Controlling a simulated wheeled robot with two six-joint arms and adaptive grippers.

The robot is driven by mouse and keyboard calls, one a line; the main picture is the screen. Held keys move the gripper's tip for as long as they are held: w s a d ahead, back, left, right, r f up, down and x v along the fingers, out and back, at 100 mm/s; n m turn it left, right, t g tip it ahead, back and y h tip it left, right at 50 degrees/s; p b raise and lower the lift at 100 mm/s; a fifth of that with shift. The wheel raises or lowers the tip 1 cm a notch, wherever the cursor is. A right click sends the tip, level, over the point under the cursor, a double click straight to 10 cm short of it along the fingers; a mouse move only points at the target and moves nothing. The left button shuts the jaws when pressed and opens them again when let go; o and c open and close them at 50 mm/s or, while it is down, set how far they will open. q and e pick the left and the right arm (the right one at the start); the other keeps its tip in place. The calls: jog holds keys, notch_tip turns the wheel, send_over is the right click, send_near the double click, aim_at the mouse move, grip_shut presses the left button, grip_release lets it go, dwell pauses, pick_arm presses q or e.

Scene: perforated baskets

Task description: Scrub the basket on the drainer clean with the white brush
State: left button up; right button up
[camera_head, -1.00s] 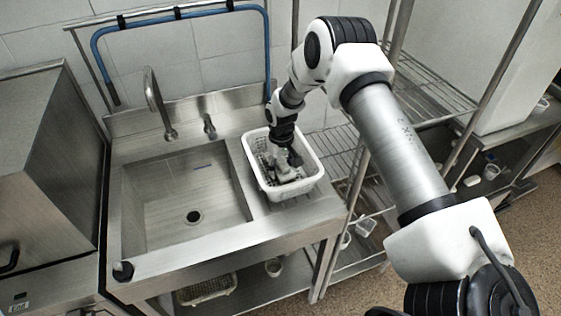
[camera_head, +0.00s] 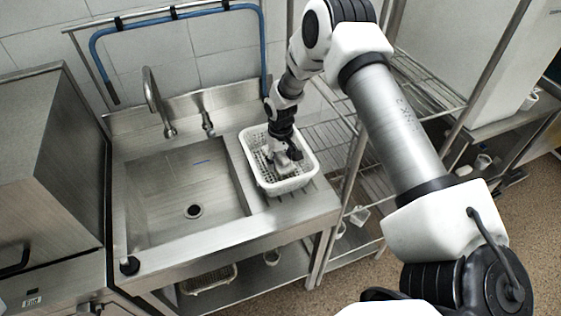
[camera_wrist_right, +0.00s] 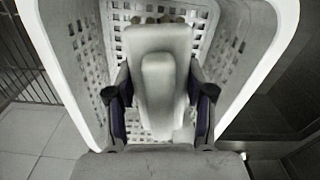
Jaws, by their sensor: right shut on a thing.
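The white perforated basket (camera_head: 312,170) stands on the ridged drainer (camera_head: 304,202) to the right of the sink. My right gripper (camera_head: 282,158) reaches down into it from above. In the right wrist view my right gripper (camera_wrist_right: 160,105) is shut on the white brush (camera_wrist_right: 150,42), with a dark finger on each side of it. The brush is inside the basket, whose perforated walls (camera_wrist_right: 90,45) surround it. The brush hides its own underside, so I cannot tell whether it touches the basket. A few dark specks show near the basket's far wall. My left gripper is not in view.
The empty sink basin (camera_head: 165,190) and its tap (camera_head: 155,100) are left of the basket. A wire rack (camera_head: 340,135) stands close on the right. Another basket (camera_head: 208,280) sits on the shelf below. A metal cabinet (camera_head: 50,170) is at the left.

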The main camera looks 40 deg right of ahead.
notch_tip(320, 180, up, 9)
jog(key=p, duration=0.6)
jog(key=shift+r, duration=0.1)
